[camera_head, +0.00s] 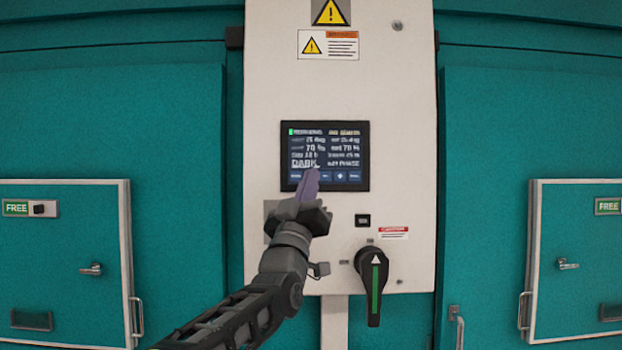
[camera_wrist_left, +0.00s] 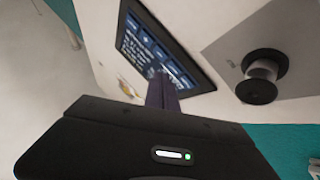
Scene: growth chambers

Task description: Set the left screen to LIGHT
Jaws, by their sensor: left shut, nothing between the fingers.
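The screen (camera_head: 325,150) is a dark touch display on the pale control panel. It shows two columns of white text, with the large word DARK at lower left, and a row of blue buttons along its bottom edge. My left gripper (camera_head: 309,182) is shut and empty, its fingertips in front of the bottom button row, left of centre. The screen also shows at a slant in the left wrist view (camera_wrist_left: 150,50), where the shut fingers (camera_wrist_left: 163,88) overlap its edge. I cannot tell whether the tips touch the glass. My right gripper is not in view.
Below the screen are a small black switch (camera_head: 362,220) and a black rotary handle (camera_head: 374,285) with a green stripe. A dark round knob (camera_wrist_left: 258,85) protrudes beside the screen in the wrist view. Teal chamber doors flank the panel; the left one has a FREE sign (camera_head: 30,208).

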